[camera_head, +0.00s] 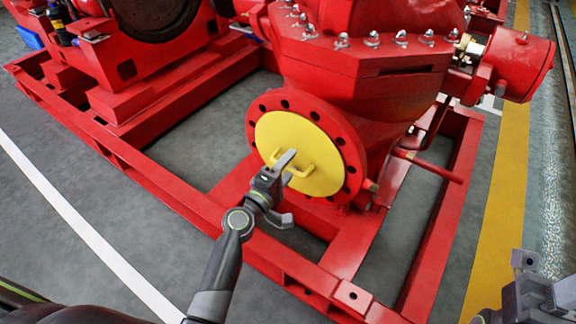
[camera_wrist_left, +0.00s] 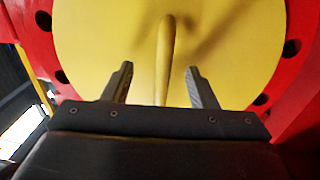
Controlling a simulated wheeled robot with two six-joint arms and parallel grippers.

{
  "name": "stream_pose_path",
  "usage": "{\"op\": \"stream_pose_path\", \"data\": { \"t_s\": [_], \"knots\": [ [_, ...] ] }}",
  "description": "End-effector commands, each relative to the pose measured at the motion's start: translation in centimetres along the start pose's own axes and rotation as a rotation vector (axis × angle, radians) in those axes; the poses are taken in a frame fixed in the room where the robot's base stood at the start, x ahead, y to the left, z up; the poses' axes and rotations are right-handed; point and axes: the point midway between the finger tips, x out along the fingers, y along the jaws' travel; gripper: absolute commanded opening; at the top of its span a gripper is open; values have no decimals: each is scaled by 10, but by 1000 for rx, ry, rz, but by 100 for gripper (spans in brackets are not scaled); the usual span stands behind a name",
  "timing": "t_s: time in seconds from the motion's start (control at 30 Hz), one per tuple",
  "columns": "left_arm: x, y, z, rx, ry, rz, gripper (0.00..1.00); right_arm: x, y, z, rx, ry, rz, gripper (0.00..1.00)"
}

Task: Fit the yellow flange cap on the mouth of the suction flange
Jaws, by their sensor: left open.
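The yellow flange cap (camera_head: 290,135) is a round disc with a bar handle. It sits against the face of the red suction flange (camera_head: 350,140), inside the ring of bolt holes, and covers the mouth. Whether it is fully seated cannot be told. My left gripper (camera_head: 287,187) is open in front of the cap near its handle (camera_head: 300,168). In the left wrist view the two fingers (camera_wrist_left: 160,85) stand apart on either side of the handle (camera_wrist_left: 165,60), with the cap (camera_wrist_left: 235,40) filling the background. My right gripper (camera_head: 530,285) shows partly at the lower right corner; its fingers are unclear.
A red base frame (camera_head: 160,180) runs around the pump, with grey floor in its openings. The red pump body (camera_head: 370,80) rises above the flange. A thin red rod (camera_head: 430,165) sticks out to the right of the flange. Open floor lies at the lower left.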

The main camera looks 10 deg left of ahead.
Motion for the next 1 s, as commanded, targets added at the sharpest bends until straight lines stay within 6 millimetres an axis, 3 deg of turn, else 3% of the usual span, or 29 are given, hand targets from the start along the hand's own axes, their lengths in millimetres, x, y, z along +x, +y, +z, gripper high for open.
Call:
{"op": "stream_pose_path", "data": {
  "t_s": [0.37, 1.0],
  "knots": [
    [-2, 0, 0, 0, 0, 0, 59, 0, 0, 0, 0, 0, 0, 44],
    [-34, 0, 0, 0, 0, 0, 59, -3, 0, 0, 0, 0, 0, 44]
  ]
}}
